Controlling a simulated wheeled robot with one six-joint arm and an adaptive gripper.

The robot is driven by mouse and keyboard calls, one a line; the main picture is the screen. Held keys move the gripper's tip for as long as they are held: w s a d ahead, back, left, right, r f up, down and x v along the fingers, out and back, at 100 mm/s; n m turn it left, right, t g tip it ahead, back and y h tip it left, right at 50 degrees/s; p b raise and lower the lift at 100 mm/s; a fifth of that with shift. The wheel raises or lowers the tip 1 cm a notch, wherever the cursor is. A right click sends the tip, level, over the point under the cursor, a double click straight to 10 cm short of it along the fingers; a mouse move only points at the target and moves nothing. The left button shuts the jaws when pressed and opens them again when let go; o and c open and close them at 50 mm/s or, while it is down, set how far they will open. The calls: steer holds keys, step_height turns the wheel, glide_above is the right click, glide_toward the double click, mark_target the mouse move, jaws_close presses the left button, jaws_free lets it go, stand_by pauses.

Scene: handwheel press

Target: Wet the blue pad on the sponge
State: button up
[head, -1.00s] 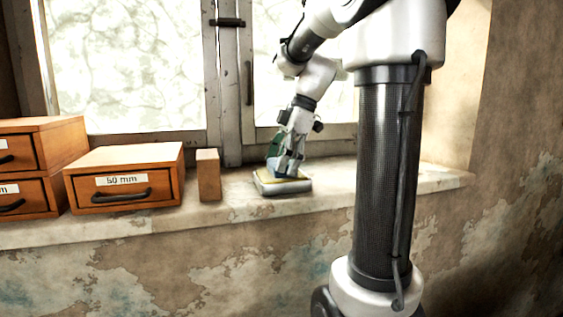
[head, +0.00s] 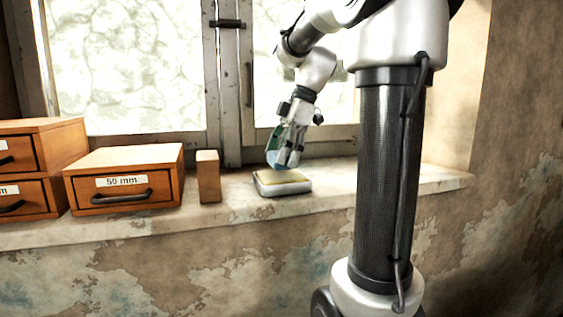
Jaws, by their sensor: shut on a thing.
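The sponge (head: 287,180) is yellowish on top and sits in a pale, shallow dish (head: 284,189) on the window sill. My gripper (head: 287,160) is above the sponge, pointing down and slightly tilted. It is shut on the blue pad (head: 273,158), whose blue lower part shows at the left side of the fingers with a green part above it. The pad is a little above the sponge and apart from it. The fingers hide part of the pad, and its underside cannot be seen.
A small upright wooden block (head: 208,176) stands left of the dish. Farther left are a wooden drawer box labelled 50 mm (head: 124,180) and stacked drawers (head: 42,160). The window (head: 230,90) is close behind. The sill (head: 400,182) is clear to the right of the dish.

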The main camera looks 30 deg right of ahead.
mark_target(275, 154)
steer(key=shift+r, duration=2.3)
steer(key=shift+s, duration=0.15)
